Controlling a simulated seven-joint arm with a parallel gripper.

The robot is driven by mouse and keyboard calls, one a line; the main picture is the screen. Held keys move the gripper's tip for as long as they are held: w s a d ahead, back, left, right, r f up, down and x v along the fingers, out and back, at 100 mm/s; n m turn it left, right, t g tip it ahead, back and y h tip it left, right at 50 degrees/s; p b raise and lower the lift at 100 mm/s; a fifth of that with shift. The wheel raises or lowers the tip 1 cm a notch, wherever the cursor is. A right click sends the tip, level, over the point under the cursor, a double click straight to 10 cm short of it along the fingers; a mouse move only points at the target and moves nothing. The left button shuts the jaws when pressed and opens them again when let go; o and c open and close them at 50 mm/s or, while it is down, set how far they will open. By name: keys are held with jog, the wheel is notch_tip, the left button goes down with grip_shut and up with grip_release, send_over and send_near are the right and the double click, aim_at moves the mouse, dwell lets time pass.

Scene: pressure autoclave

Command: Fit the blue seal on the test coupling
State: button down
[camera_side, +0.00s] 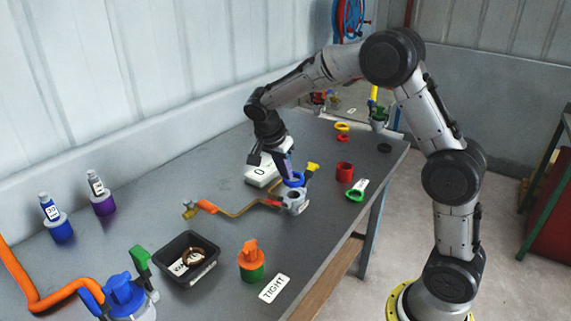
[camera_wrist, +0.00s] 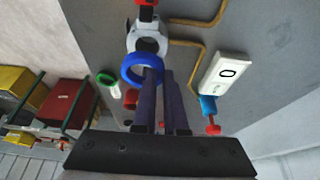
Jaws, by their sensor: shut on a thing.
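The blue seal (camera_side: 295,179) is a ring held at the tips of my gripper (camera_side: 287,170). In the wrist view the blue seal (camera_wrist: 129,77) sits at the ends of my gripper's purple fingers (camera_wrist: 158,78), which are shut on its rim. The test coupling (camera_side: 294,204) is a grey-white fitting on the table, directly below the seal in the side view. In the wrist view the coupling (camera_wrist: 148,42) shows just beyond the ring. The seal appears close over the coupling's top; I cannot tell whether they touch.
A white box marked 0 (camera_side: 258,175) stands behind. A black tray (camera_side: 165,255) is front left.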

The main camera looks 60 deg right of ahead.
aim_at(285, 181)
jog(key=shift+f, duration=1.75)
dwell(0.4)
jog(key=c, duration=0.9)
grip_release()
jog(key=v, duration=1.4)
